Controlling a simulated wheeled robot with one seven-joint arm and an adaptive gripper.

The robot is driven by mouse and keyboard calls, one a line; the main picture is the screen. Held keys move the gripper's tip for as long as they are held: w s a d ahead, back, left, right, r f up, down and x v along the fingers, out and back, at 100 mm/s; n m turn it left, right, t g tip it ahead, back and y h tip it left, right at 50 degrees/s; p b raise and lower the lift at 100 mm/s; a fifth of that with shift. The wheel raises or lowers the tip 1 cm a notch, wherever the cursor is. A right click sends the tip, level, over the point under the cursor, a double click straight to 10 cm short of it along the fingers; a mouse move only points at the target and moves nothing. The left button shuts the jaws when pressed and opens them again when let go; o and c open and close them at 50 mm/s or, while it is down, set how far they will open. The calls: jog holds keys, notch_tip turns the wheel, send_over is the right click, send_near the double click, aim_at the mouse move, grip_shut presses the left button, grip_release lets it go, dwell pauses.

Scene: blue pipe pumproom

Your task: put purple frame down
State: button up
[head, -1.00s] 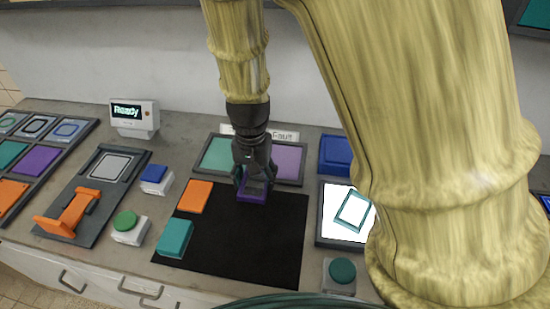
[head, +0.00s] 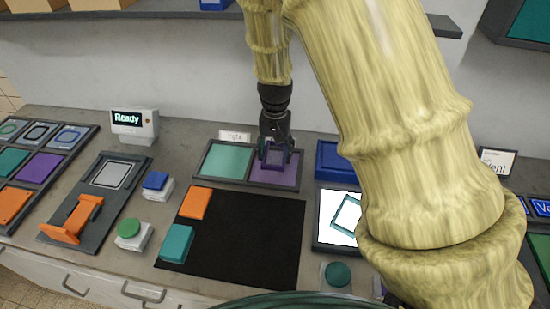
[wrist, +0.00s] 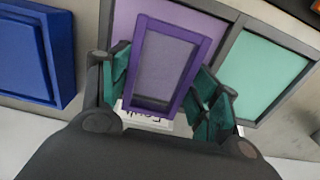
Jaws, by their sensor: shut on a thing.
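My gripper (head: 275,152) is shut on the purple frame (head: 275,158), a small rectangular frame with an open middle. In the wrist view the purple frame (wrist: 164,66) sits between the green finger pads, and the purple panel (wrist: 155,20) shows behind it. In the head view the frame is over the purple panel (head: 285,177), the right half of a grey two-part tray (head: 249,165). The left half is a mint green panel (head: 222,160). I cannot tell whether the frame touches the panel.
A black mat (head: 245,240) in front holds an orange block (head: 195,203) and a teal block (head: 177,243). A blue tray (head: 333,158) and a white lit panel (head: 333,215) with a teal frame (head: 347,214) stand right. A small "Ready" display (head: 134,123) stands back left.

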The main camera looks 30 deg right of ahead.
aim_at(275, 154)
jog(key=shift+f+p, duration=0.4)
jog(key=shift+f, duration=1.35)
jog(key=shift+f, duration=0.15)
jog(key=o, duration=1.1)
jog(key=shift+o, duration=0.2)
notch_tip(275, 154, up, 12)
jog(key=shift+r+b, duration=0.15)
jog(key=shift+b, duration=0.65)
